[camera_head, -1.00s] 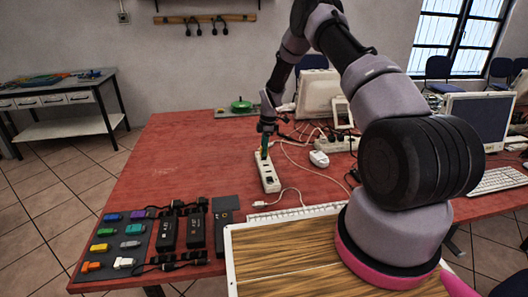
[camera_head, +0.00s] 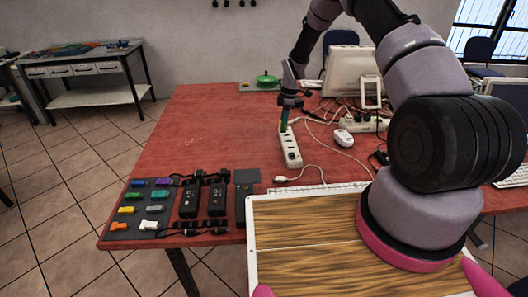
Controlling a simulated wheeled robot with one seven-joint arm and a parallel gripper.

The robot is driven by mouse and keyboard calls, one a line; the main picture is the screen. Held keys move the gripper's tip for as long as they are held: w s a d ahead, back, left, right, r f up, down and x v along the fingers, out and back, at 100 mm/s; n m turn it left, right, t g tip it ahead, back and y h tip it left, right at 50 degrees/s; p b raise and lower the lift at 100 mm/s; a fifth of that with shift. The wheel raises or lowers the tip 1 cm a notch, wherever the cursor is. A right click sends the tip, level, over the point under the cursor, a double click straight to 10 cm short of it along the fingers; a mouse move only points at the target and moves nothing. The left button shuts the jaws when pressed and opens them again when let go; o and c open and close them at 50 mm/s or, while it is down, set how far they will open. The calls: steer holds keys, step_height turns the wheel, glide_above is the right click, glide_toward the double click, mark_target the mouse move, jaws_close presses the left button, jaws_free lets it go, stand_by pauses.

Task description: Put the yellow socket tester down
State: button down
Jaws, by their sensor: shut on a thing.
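My gripper (camera_head: 286,108) is above the far end of the white power strip (camera_head: 292,153) on the red table, pointing down. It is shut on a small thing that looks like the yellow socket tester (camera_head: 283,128). Only a thin yellowish sliver of it shows below the fingers. It is at or just above the strip's far end; I cannot tell whether it touches or is plugged in. Several dark sockets show along the rest of the strip.
A dark tray (camera_head: 133,223) with coloured blocks and black adapters (camera_head: 190,200) lie at the front left. A white mouse (camera_head: 343,138), cables and a second power strip (camera_head: 365,124) are to the right. The red table (camera_head: 215,130) is clear left of the strip.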

steer(key=s+a+r, duration=0.3)
steer(key=s+a, duration=1.3)
steer(key=s, duration=0.4)
step_height(320, 180, down, 4)
steer(key=shift+a+f, duration=0.1)
steer(key=shift+a, duration=0.05)
steer(key=shift+w+f, duration=0.1)
steer(key=shift+f, duration=2.1)
steer(key=shift+f, duration=0.1)
steer(key=c, duration=0.6)
jaws_free()
step_height(320, 180, up, 12)
steer(key=d, duration=0.1)
steer(key=shift+d+r, duration=0.2)
steer(key=shift+d, duration=0.05)
